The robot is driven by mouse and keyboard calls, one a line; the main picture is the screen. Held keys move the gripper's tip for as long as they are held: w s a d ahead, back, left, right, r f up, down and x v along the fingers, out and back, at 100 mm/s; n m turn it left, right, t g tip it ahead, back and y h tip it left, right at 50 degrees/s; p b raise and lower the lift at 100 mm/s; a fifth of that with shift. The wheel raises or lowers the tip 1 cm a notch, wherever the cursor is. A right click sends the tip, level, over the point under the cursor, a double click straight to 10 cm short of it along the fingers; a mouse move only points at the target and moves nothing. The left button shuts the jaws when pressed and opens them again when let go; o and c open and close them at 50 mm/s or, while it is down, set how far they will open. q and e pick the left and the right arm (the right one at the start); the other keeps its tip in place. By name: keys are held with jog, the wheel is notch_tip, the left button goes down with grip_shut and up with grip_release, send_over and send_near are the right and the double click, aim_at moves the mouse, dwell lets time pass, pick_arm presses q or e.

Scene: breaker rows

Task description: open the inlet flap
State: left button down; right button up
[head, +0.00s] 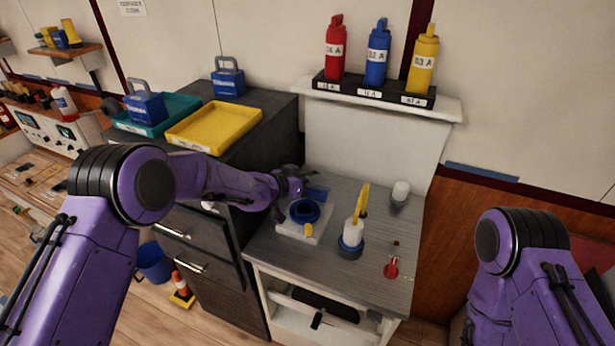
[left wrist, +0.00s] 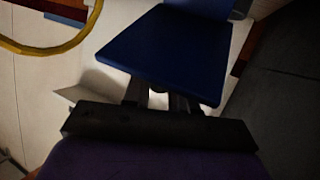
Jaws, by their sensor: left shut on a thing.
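The inlet is a blue ring (head: 304,211) with a dark opening, on a white base (head: 288,229) on the grey counter. A blue flap (head: 317,194) shows just behind the ring, clear of at least part of the opening; its exact tilt is hard to tell. My left gripper (head: 297,186) is at the flap, behind the ring. In the left wrist view the flap is a flat blue plate (left wrist: 165,48), and my left gripper's dark fingers (left wrist: 152,97) are shut at its near edge. My right gripper is out of view; only its arm shows.
A white bottle with a yellow top (head: 354,232) stands in a dark blue holder right of the inlet. A yellow tray (head: 213,127) lies on the dark cabinet. Coloured bottles stand on the shelf (head: 448,105).

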pick_arm(q)
jog(key=shift+w+r, duration=0.15)
jog(key=shift+r, duration=0.05)
jog(key=c, duration=1)
grip_release()
jog(key=shift+d, duration=0.1)
jog(key=shift+f, duration=0.1)
jog(key=shift+s+a, duration=0.35)
jog(key=b+v, duration=0.3)
jog(key=v, duration=0.6)
jog(key=shift+s+r, duration=0.2)
jog(key=shift+r, duration=0.15)
jog(key=shift+a, duration=0.1)
